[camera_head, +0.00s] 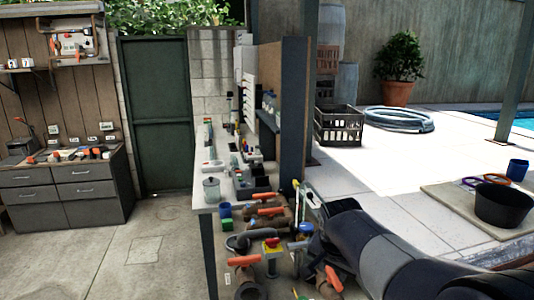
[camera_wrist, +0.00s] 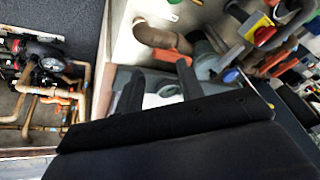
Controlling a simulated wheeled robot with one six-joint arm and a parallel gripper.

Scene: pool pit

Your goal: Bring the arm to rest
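My gripper (camera_head: 308,198) is at the end of my dark arm, which reaches in from the lower right in the head view. It is beside the right end of the pipework under and next to the long bench. In the wrist view my gripper (camera_wrist: 158,80) shows two dark fingers spread apart. A grey surface with a pale round patch shows beyond and between them, and I see nothing held. My arm hides part of the floor and pipes behind it.
A long bench (camera_head: 206,192) stands left. A black crate (camera_head: 338,125), coiled hose (camera_head: 398,120) and black tub (camera_head: 503,205) are right.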

